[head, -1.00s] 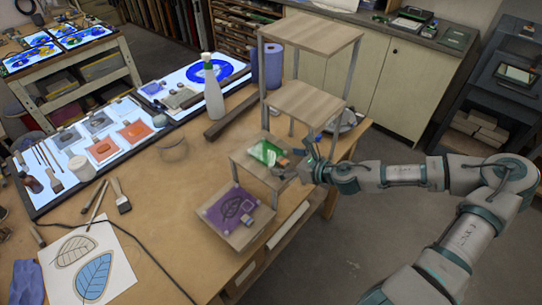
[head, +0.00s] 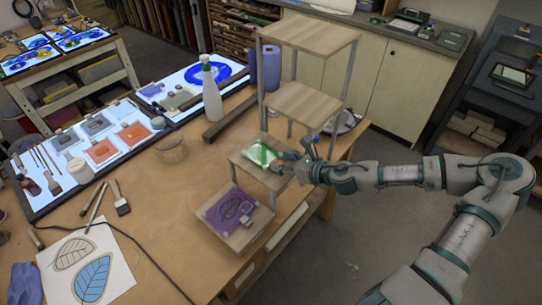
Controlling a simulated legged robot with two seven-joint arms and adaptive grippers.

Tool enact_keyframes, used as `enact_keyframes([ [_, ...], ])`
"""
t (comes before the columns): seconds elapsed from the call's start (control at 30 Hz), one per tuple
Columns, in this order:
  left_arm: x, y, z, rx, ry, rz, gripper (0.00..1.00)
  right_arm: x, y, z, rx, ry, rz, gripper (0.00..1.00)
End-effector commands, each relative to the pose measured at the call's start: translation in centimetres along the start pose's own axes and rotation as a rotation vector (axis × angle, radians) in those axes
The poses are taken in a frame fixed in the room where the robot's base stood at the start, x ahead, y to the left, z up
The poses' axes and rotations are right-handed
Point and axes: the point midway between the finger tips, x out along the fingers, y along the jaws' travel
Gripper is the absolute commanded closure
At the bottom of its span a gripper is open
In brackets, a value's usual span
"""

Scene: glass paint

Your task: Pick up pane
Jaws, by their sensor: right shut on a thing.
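A green and white pane (head: 259,154) lies at a low wooden step of the tiered stand (head: 237,160). My right gripper (head: 283,161) reaches in from the right and is shut on the near right edge of this pane. The fingertips are small and partly hidden, so the exact grip is hard to see. A purple pane with a dark leaf design (head: 222,208) lies on a lower wooden block (head: 245,237) in front. My left gripper is out of view.
The stand's higher shelves (head: 308,104) rise behind my gripper on metal posts. The floor on the right is clear.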

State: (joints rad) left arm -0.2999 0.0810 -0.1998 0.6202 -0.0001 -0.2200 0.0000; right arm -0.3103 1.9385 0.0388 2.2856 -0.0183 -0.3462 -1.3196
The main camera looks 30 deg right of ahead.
Motion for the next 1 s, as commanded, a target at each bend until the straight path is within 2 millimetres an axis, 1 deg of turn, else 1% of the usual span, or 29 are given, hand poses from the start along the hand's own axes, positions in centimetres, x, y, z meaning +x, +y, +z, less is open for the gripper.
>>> enact_keyframes([
  [0.07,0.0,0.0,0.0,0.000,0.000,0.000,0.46,0.0,0.1,-0.2,0.000,0.004,0.003,0.83],
  [0.17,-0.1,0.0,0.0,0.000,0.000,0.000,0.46,-0.1,0.2,0.3,-0.002,0.003,0.003,0.83],
  [0.27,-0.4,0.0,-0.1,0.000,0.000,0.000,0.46,-0.7,0.2,1.7,-0.007,0.000,0.003,0.83],
  [0.5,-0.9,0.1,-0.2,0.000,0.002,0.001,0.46,-2.7,0.1,6.5,-0.008,-0.002,0.000,0.83],
  [0.63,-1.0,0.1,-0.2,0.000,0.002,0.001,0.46,-3.4,0.0,8.2,-0.004,0.000,0.000,0.83],
  [0.77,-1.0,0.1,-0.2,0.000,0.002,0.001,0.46,-3.8,0.0,9.1,-0.002,0.000,0.001,0.83],
  [1.0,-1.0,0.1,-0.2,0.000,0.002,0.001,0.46,-3.8,-0.1,9.2,0.001,0.000,0.002,0.83],
])
